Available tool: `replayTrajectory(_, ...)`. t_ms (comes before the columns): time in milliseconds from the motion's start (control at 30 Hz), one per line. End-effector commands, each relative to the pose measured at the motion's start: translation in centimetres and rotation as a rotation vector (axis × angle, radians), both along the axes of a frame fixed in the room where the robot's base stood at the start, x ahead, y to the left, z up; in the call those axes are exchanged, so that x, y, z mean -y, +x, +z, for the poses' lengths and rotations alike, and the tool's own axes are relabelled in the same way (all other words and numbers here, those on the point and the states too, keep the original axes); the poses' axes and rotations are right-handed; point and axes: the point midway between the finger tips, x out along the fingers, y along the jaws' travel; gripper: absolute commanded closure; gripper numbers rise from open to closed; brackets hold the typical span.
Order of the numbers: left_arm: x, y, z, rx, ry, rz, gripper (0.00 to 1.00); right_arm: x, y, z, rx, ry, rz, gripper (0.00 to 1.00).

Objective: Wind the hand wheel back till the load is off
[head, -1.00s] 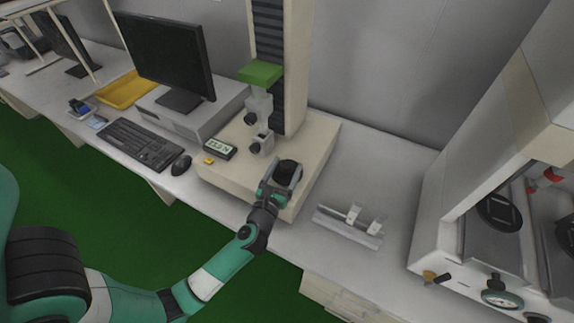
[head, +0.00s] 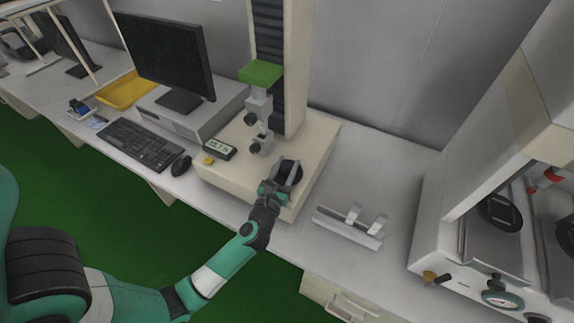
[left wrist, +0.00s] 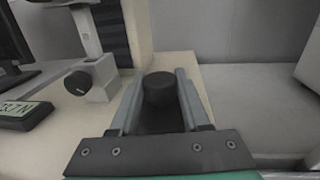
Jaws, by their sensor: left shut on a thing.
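The black hand wheel (head: 291,168) sits on top of the cream base of the test stand (head: 318,150), near its front right corner. My left gripper (head: 283,176) reaches it from the front and is shut on it. In the left wrist view the black wheel knob (left wrist: 158,90) stands between the two grey fingers of the gripper (left wrist: 158,80). Grey clamps (head: 259,105) with black knobs stand in line below a green block (head: 260,73). My right gripper is out of view.
A mouse (head: 181,166), keyboard (head: 140,143) and monitor (head: 165,55) stand left of the stand. A metal rack with two upright pieces (head: 348,226) lies to its right. A larger cream machine (head: 437,220) is at far right. The bench behind the rack is clear.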

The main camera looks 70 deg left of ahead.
Motion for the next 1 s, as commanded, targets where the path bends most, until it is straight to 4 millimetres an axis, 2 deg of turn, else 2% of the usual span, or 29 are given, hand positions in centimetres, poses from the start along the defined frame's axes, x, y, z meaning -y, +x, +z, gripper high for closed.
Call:
replayTrajectory(267, 0.1, 0.1, -0.2, 0.001, 0.0, 0.079, 1.0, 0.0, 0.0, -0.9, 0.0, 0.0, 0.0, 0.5)
replayTrajectory(567, 0.2, 0.3, -0.3, 0.004, 0.001, 0.3, 1.0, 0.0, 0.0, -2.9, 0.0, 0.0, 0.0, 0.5)
replayTrajectory(1000, 0.1, 0.2, -0.7, 0.004, -0.001, 0.675, 1.0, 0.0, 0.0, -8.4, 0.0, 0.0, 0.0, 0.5)
